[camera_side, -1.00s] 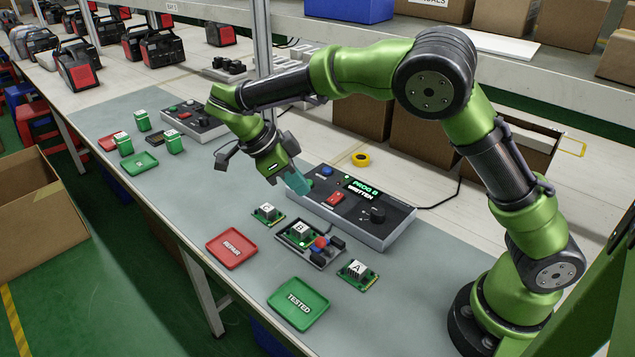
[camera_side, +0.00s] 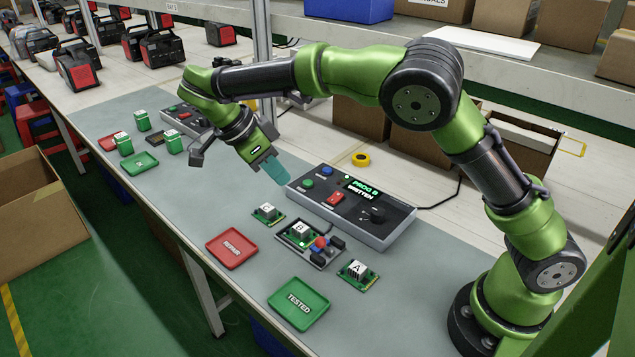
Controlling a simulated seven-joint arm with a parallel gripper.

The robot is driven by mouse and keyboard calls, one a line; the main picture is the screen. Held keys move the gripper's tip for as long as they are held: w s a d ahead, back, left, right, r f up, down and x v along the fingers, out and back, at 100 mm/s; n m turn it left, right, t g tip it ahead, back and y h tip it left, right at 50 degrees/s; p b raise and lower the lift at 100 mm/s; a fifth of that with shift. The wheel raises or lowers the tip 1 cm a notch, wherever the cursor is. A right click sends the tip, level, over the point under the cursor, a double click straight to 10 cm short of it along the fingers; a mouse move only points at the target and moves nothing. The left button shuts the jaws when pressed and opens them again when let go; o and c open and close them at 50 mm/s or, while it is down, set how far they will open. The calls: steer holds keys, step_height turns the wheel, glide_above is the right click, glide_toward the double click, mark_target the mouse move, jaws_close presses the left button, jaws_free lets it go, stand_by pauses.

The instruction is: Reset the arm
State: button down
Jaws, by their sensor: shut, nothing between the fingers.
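My gripper (camera_side: 277,172) is raised above the grey mat, at the left end of the programmer box, with its teal fingers pointing down and to the right. The fingers are together with nothing between them, and they look clear of the box. The programmer box (camera_side: 390,228) has a lit display (camera_side: 363,189) that appears to read "PROG B WRITTEN". A green button (camera_side: 307,184), a blue button (camera_side: 326,171), a red switch (camera_side: 336,198) and a black knob (camera_side: 378,214) sit on its top.
Board C (camera_side: 268,213), board B in its fixture (camera_side: 301,232) and board A (camera_side: 358,271) lie in front of the box. A red REPAIR tray (camera_side: 231,261) and green TESTED tray (camera_side: 286,313) are nearer the front edge. Yellow tape (camera_side: 361,159) lies behind.

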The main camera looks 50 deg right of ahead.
steer(key=s+d+r+n+t+y, duration=0.3)
steer(key=s+d+n+t, duration=0.1)
steer(key=s+n, duration=0.5)
steer(key=s+d+r+n+t+y, duration=0.3)
steer(key=s+n+t, duration=0.3)
steer(key=s+n, duration=0.3)
steer(key=shift+s+d+y, duration=0.5)
steer(key=shift+y, duration=0.2)
